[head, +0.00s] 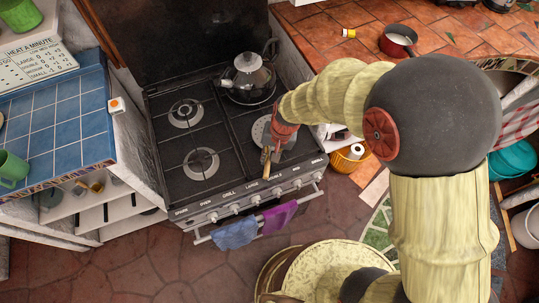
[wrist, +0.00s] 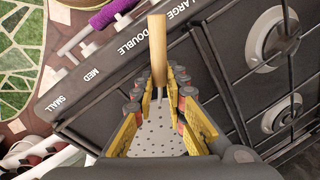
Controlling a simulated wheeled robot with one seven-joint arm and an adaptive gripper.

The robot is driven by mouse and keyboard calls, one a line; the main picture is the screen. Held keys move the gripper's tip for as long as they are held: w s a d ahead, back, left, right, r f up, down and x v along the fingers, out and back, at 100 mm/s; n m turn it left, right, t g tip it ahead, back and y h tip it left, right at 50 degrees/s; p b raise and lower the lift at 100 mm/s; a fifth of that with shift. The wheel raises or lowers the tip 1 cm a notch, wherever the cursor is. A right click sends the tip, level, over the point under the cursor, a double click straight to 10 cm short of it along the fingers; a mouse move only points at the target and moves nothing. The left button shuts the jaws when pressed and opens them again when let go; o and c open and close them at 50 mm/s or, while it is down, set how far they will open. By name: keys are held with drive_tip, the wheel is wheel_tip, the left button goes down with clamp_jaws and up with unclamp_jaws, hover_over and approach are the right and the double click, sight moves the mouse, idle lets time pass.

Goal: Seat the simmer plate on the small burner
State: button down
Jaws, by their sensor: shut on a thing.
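The simmer plate (head: 259,131) is a grey perforated disc with a wooden handle. It is over the front right part of the stove (head: 222,172), and I cannot tell whether it rests there or hangs just above. In the wrist view the holed plate (wrist: 158,136) lies between my fingers, with its handle (wrist: 158,45) pointing away. My gripper (wrist: 158,85) is shut on the simmer plate near the handle's base. In the head view my gripper (head: 274,150) hides part of the plate. Any burner under the plate is hidden.
A kettle (head: 248,80) stands on the back right of the stove. Two bare burners (head: 185,113) are on the left side. Knobs and a rail with blue (head: 235,234) and purple towels (head: 278,219) line the front. A blue tiled counter (head: 55,120) is at left.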

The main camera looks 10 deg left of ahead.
drive_tip(key=shift+f, duration=0.15)
drive_tip(key=c, duration=1.7)
unclamp_jaws()
drive_tip(key=r, duration=0.4)
drive_tip(key=d+r, duration=0.1)
drive_tip(key=r, duration=0.3)
drive_tip(key=d+r, duration=0.1)
drive_tip(key=r, duration=0.2)
drive_tip(key=shift+d+r, duration=0.15)
drive_tip(key=shift+r, duration=0.25)
